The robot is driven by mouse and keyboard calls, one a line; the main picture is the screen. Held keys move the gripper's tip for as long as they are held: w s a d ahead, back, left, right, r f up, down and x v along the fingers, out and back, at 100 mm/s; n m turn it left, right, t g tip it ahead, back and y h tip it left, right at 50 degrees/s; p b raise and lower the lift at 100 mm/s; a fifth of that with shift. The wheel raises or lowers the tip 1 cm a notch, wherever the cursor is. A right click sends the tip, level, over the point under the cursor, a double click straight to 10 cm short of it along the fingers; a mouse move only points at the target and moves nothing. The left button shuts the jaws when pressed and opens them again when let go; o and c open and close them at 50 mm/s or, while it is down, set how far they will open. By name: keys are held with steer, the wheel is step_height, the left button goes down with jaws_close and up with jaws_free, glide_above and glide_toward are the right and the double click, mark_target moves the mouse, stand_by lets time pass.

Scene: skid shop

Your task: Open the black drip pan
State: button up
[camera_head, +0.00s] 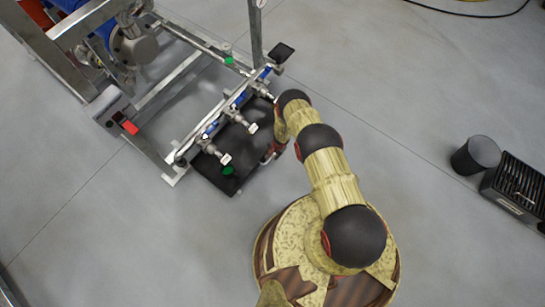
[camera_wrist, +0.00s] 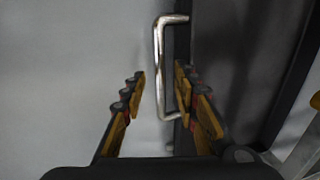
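The black drip pan (camera_head: 212,172) lies low under the valve pipe at the edge of the metal skid. In the wrist view its dark face (camera_wrist: 210,35) runs along the right side and carries a bent metal bar handle (camera_wrist: 159,55). My gripper (camera_wrist: 160,73) is open, with one finger on each side of the handle's long bar in the picture. The right finger appears in the gap between bar and pan. No finger visibly presses the bar. In the head view my arm mostly hides the gripper and handle.
A pipe with several small valves (camera_head: 236,116) and blue handles runs over the pan. The steel skid frame (camera_head: 165,165) stands left of it. A black bin (camera_head: 477,155) and a black slotted box (camera_head: 518,188) stand far right.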

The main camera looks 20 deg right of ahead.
steer(key=shift+a+f, duration=0.1)
steer(key=shift+f, duration=0.35)
steer(key=c, duration=0.3)
steer(key=c, duration=0.4)
jaws_close()
